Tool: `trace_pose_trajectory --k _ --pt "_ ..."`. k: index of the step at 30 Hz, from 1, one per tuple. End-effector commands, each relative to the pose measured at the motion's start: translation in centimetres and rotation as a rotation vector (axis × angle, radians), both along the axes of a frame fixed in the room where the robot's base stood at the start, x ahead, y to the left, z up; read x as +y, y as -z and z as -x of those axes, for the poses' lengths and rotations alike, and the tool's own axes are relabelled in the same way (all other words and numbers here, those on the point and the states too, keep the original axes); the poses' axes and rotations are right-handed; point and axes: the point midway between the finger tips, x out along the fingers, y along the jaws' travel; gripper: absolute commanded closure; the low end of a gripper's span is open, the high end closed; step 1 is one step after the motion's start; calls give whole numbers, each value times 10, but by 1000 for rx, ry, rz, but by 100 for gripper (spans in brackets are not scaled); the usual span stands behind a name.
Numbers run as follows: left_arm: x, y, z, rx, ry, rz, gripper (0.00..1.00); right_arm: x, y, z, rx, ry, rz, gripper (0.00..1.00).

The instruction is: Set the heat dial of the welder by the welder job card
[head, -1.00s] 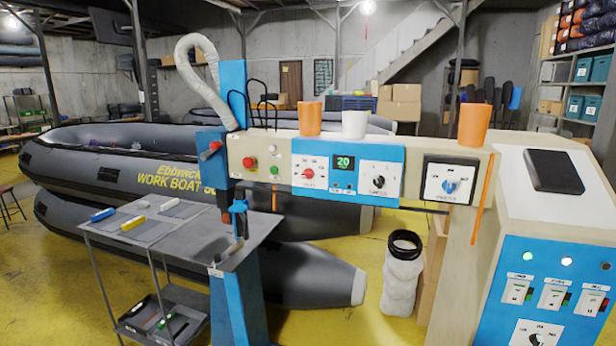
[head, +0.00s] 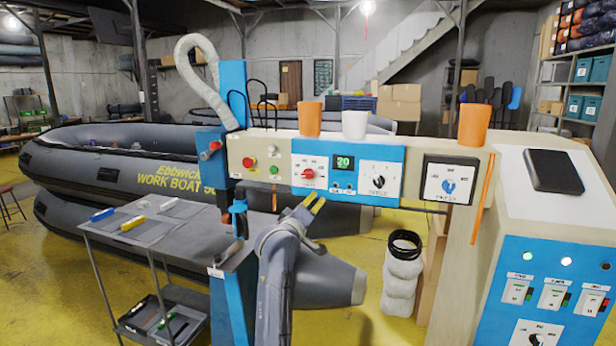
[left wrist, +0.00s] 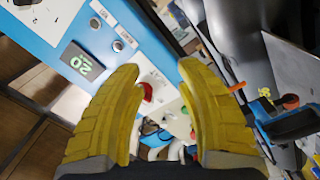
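The welder's control panel (head: 341,150) is a long beige beam with a blue plate. On the blue plate are a red dial (head: 307,174), a green display (head: 344,162) reading 20 and a black dial (head: 379,181). A blue dial (head: 448,187) sits in a dark frame farther right. The dial labels are too small to read. My left gripper (head: 313,202), with yellow fingers, is open just below the blue plate, apart from the dials. In the left wrist view the red dial (left wrist: 147,92) shows beyond the fingers, partly covered. I cannot make out a job card. My right gripper is out of view.
Two orange cups (head: 310,119) and a white cup (head: 354,124) stand on the beam. A red button (head: 249,163) and a green button (head: 274,170) are left of the plate. A grey table (head: 245,245) is at lower left; a switch cabinet (head: 575,255) stands right.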

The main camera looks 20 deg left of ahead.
Motion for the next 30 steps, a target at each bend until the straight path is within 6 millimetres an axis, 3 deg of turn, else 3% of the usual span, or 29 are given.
trace_pose_trajectory --k 1,4,7,11,22,30 --pt "8 -38 21 -54 -6 82 65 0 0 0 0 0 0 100" --pt "17 -78 60 -107 -2 249 65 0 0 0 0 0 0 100" --pt "22 -91 91 -122 1 395 65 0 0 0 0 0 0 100" --pt "20 -92 112 -108 5 544 65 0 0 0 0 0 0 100" --pt "20 -75 111 -52 -11 756 65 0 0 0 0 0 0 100" --pt "23 -75 79 -52 -11 762 65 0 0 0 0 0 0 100"
